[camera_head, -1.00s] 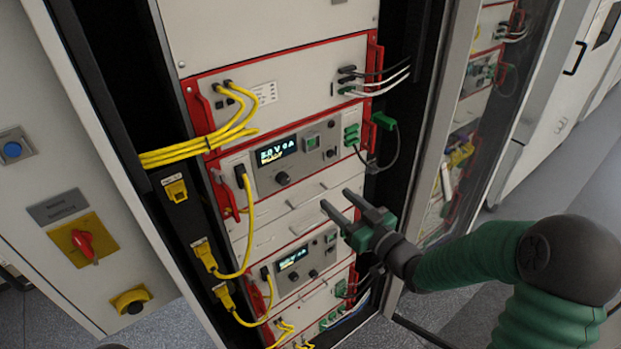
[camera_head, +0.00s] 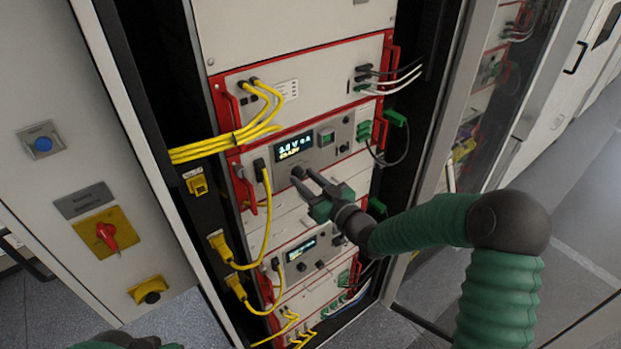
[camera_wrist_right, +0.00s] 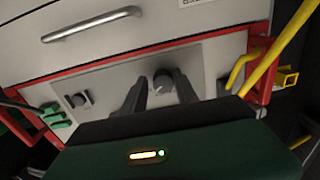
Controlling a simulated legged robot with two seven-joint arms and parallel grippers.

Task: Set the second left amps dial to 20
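In the head view, the upper red-framed unit has a lit display (camera_head: 294,147) showing white digits above a yellow line; I cannot read them surely. Its dark left dial (camera_head: 298,171) sits below the display, partly hidden by my right gripper (camera_head: 302,178). In the right wrist view the round dial (camera_wrist_right: 163,82) shows between the two fingers of my right gripper (camera_wrist_right: 160,92). The fingers are apart, with a gap beside the dial; I see no clear contact. Part of my left arm (camera_head: 125,342) shows at the bottom left edge, its fingers hidden.
A lower unit has its own lit display (camera_head: 300,249) and knobs. Yellow cables (camera_head: 266,210) hang left of the panels. Red handles (camera_head: 387,75) stick out at the rack sides. A glass door (camera_head: 465,110) stands open at right. Free floor lies beyond my right arm.

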